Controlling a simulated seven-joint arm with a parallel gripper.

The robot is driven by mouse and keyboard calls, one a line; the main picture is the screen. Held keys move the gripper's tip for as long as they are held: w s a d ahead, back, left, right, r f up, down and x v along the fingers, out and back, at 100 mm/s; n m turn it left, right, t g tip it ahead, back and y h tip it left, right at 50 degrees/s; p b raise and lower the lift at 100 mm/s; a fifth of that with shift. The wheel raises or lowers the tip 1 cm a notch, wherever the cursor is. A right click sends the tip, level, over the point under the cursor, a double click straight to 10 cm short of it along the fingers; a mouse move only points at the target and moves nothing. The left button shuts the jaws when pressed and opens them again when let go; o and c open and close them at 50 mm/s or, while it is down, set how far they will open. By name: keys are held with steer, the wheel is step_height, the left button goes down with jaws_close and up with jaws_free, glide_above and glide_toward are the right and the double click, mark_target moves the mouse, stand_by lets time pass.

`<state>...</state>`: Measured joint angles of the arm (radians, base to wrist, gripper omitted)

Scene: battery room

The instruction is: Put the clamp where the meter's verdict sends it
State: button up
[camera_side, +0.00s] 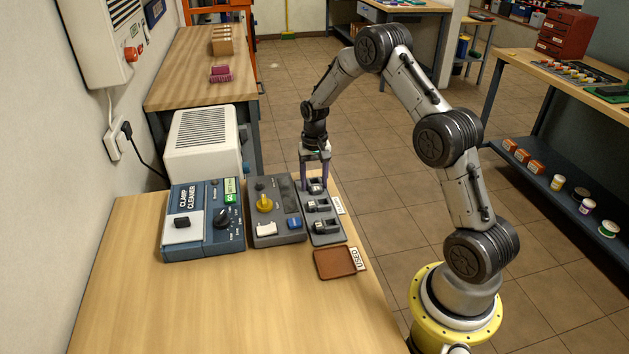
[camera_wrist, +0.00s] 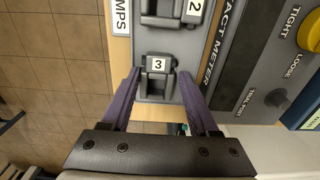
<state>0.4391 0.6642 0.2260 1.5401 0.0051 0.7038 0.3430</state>
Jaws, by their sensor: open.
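My gripper (camera_side: 315,178) is open, with its purple fingers pointing down at the far end of the grey clamp rack (camera_side: 328,240). In the wrist view, my gripper (camera_wrist: 158,76) has one finger on each side of the dark clamp labelled 3 (camera_wrist: 157,84), which sits in the rack. I cannot tell whether the fingers touch it. The clamp labelled 2 (camera_wrist: 165,20) sits beside it, and another clamp (camera_side: 325,226) is at the near end. The grey contact meter (camera_side: 280,237), with a yellow knob (camera_side: 265,203), stands left of the rack. Its wrist-view labels include TIGHT, LOOSE and TRIAL POST.
A blue clamp cleaner (camera_side: 203,243) stands left of the meter. A brown tray (camera_side: 335,263) beside a USED label (camera_side: 358,258) lies in front of the rack. A white vented box (camera_side: 205,145) stands behind. The front of the wooden bench (camera_side: 220,310) is clear.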

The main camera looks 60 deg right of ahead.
steer(key=shift+s+d+f, duration=0.2)
steer(key=shift+s+f, duration=0.2)
steer(key=shift+f, duration=0.25)
step_height(320, 180, up, 13)
steer(key=s+a+r+n+t, duration=0.1)
steer(key=s+a+r+n, duration=0.15)
steer(key=a+r, duration=0.55)
steer(key=s+a+r+n+t, duration=0.2)
steer(key=s+a+r, duration=0.45)
steer(key=s, duration=0.25)
steer(key=s+a+n+t, duration=0.1)
steer(key=s+a+n, duration=0.1)
steer(key=s, duration=0.5)
steer(key=s+a+n+t, duration=0.1)
steer(key=s+a, duration=0.3)
steer(key=s, duration=0.4)
steer(key=shift+s+a+f+n, duration=0.25)
steer(key=shift+f+n, duration=0.2)
steer(key=shift+n, duration=0.3)
